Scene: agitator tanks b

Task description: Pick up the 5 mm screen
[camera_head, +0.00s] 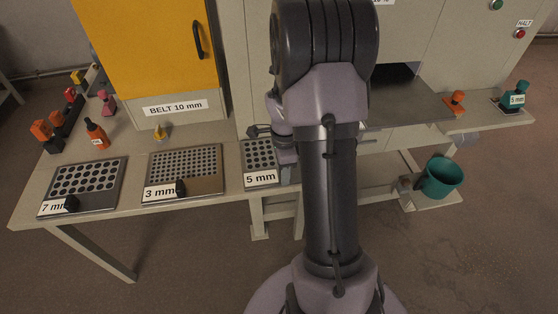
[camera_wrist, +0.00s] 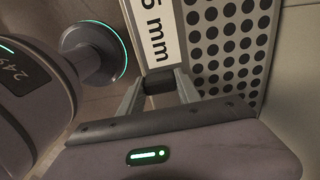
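The 5 mm screen (camera_head: 259,155) is a dark perforated plate with a white label, lying at the front of the bench, its right side hidden by my arm. In the wrist view the 5 mm screen (camera_wrist: 229,50) fills the upper middle, its label to the left of the holes. A black knob (camera_wrist: 158,82) by the label sits between the two fingers of my gripper (camera_wrist: 160,86). The fingers touch the knob on both sides, with no gap visible. In the head view my gripper is mostly hidden behind my arm. No clear lift of the screen off the bench shows.
The 3 mm screen (camera_head: 186,165) and 7 mm screen (camera_head: 86,182) lie to the left on the bench (camera_head: 129,183). An orange bottle (camera_head: 96,134) and small coloured items stand behind them. The yellow cabinet (camera_head: 140,45) rises at the back. A green bucket (camera_head: 441,177) is at lower right.

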